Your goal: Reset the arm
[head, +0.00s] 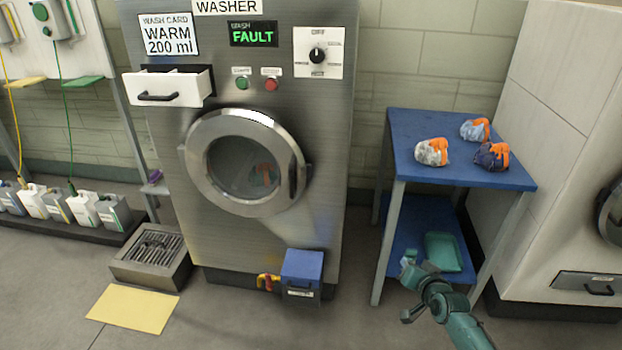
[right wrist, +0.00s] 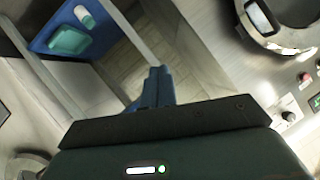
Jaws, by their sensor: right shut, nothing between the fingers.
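The gripper appears apart from the table and washer. My left arm and gripper are not in view.
The washer (head: 325,150) has its round door closed, drawer out and display reading FAULT. A blue table (head: 415,175) bears three cloth bundles with orange straps; its lower shelf holds a teal tray (head: 442,252). A blue box (head: 302,268) is at the washer's foot. A yellow mat (head: 133,309) lies left.

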